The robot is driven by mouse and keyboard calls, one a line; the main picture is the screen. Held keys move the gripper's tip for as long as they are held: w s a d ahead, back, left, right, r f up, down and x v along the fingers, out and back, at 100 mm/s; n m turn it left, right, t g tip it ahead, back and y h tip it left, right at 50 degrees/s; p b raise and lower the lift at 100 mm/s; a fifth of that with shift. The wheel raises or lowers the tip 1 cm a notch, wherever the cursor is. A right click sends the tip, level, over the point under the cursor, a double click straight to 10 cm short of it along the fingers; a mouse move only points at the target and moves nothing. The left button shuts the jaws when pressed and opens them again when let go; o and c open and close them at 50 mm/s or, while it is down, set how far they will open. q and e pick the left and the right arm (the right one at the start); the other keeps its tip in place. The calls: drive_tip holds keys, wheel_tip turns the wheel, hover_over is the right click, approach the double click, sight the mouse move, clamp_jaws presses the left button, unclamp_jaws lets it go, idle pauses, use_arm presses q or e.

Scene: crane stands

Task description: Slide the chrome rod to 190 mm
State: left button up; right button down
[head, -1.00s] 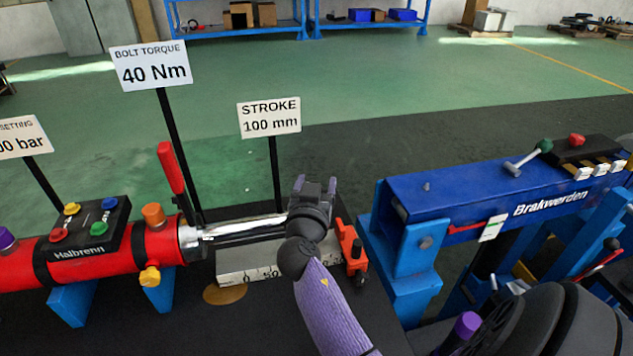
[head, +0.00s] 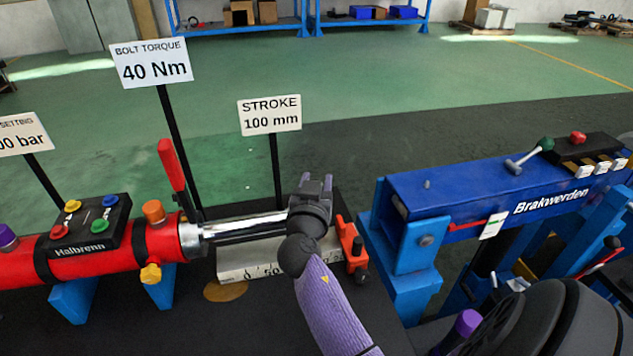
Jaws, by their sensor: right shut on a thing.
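The chrome rod (head: 244,226) sticks out to the right from the red Halbrenn cylinder (head: 97,259). A pale scale block (head: 250,270) with marks near 0 and 50 lies below the rod; its right part is hidden by my arm. The stroke sign (head: 270,114) behind reads 100 mm. My right gripper (head: 316,186) is at the rod's right end and shut on it; the grip itself is mostly hidden by the wrist. My left gripper is not in view.
An orange-red clamp piece (head: 351,248) stands just right of my right gripper. The blue Brakwerden beam (head: 480,197) fills the right side. A red lever (head: 171,166) and the bolt torque sign (head: 151,64) rise at the left. Open green floor lies behind.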

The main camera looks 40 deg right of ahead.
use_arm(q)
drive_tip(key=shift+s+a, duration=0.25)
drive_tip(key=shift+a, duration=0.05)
use_arm(e)
drive_tip(key=shift+s+d, duration=0.2)
drive_tip(key=shift+d, duration=0.15)
drive_tip(key=d, duration=0.1)
drive_tip(key=s+d, duration=0.1)
drive_tip(key=d, duration=0.1)
drive_tip(key=shift+s+d, duration=0.1)
drive_tip(key=shift+s, duration=0.25)
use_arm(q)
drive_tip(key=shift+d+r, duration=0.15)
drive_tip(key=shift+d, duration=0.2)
use_arm(e)
drive_tip(key=shift+c, duration=1.2)
unclamp_jaws()
drive_tip(key=shift+d, duration=0.1)
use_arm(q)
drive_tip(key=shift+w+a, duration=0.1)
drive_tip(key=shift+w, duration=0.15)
